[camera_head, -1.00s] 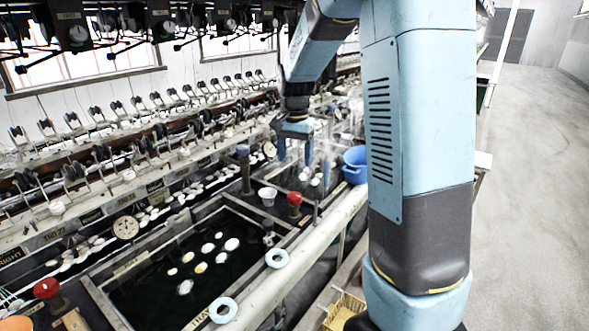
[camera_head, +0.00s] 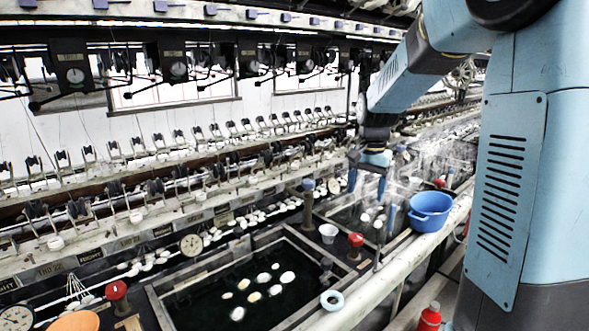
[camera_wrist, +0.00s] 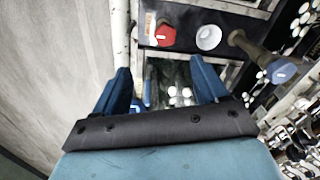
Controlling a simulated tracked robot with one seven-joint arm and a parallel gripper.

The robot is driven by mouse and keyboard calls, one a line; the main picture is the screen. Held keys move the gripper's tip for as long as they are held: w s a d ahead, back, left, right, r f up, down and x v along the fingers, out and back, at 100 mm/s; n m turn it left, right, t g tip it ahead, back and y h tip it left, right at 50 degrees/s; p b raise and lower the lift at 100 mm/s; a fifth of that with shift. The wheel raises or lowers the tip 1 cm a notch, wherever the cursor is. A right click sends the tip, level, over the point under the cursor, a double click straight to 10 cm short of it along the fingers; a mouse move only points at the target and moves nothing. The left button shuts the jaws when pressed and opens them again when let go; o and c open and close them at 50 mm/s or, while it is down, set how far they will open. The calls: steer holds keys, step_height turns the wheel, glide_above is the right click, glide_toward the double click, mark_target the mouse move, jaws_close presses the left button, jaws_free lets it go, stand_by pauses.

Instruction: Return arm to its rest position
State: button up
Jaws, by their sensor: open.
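My gripper (camera_head: 367,187) hangs pointing down from my bent blue arm, above the far basin (camera_head: 345,215) of the row and left of the blue tub (camera_head: 430,211). Its two blue fingers are apart. In the wrist view my gripper (camera_wrist: 162,78) shows the same spread fingers, with nothing held between them; white cocoons (camera_wrist: 180,92) show beyond, lower down. My arm stretches forward from its upright blue link at the right of the head view.
A near basin (camera_head: 180,275) holds dark water and several cocoons. A white cup (camera_head: 328,233), red knob (camera_head: 355,240) and blue-topped post (camera_head: 308,190) stand between the basins. A light blue ring (camera_head: 332,300) lies on the front rail. Reeling machinery lines the back.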

steer(key=s+r+n+t, duration=0.2)
steer(key=s+r+n, duration=0.1)
steer(key=s, duration=0.9)
steer(key=s+r+n+t, duration=0.3)
steer(key=s+r+n, duration=0.1)
steer(key=s, duration=0.9)
steer(key=shift+s+a+r, duration=0.25)
steer(key=shift+a+r, duration=0.1)
steer(key=shift+r, duration=0.2)
